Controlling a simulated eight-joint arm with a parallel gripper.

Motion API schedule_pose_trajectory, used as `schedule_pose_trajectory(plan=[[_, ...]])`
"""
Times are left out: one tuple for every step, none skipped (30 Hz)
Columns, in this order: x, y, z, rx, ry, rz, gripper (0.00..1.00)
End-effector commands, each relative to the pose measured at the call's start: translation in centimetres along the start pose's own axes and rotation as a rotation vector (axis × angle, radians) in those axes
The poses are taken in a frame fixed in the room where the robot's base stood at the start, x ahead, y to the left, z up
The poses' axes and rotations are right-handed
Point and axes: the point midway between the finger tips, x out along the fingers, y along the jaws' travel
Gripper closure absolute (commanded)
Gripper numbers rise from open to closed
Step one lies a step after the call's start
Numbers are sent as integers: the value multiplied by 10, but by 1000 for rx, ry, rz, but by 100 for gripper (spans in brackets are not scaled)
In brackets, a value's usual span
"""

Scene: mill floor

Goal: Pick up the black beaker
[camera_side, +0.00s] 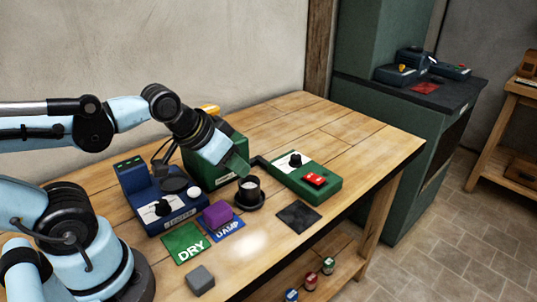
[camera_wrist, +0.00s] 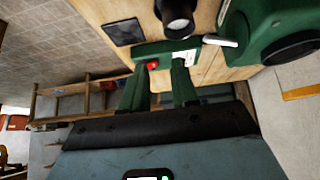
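The black beaker (camera_side: 248,188) stands upright in or on a round black base on the wooden table, with something pale inside its top. In the wrist view the beaker (camera_wrist: 178,20) is at the top edge, partly cut off. My gripper (camera_side: 238,165) is above the table, just above and slightly left of the beaker in the side view, not touching it. In the wrist view my gripper's (camera_wrist: 158,72) two green fingers are spread apart with nothing between them.
A green box with a red switch (camera_side: 316,180) lies right of the beaker, and a black square (camera_side: 298,217) in front. A purple block (camera_side: 217,213) on the DAMP card, a green DRY card (camera_side: 186,243), a grey block (camera_side: 200,280) and a blue device (camera_side: 160,205) are left. The back right table is clear.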

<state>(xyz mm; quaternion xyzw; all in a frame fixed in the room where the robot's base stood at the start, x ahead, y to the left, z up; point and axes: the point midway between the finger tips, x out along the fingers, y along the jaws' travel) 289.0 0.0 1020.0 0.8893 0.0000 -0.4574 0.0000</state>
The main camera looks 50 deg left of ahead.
Motion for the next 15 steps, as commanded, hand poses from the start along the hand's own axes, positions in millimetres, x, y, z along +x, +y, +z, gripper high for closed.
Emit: schedule_pose_trajectory(plan=[[0, 0, 0, 0, 0, 0, 63], [0, 0, 0, 0, 0, 0, 59], [0, 0, 0, 0, 0, 0, 52], [0, 0, 0, 0, 0, 0, 48], [0, 0, 0, 0, 0, 0, 43], [0, 0, 0, 0, 0, 0, 37], [0, 0, 0, 0, 0, 0, 33], [0, 0, 0, 0, 0, 0, 28], [0, 0, 0, 0, 0, 0, 22], [0, 0, 0, 0, 0, 0, 18], [0, 0, 0, 0, 0, 0, 18], [0, 0, 0, 0, 0, 0, 18], [0, 0, 0, 0, 0, 0, 18], [0, 0, 0, 0, 0, 0, 18], [0, 0, 0, 0, 0, 0, 18]])
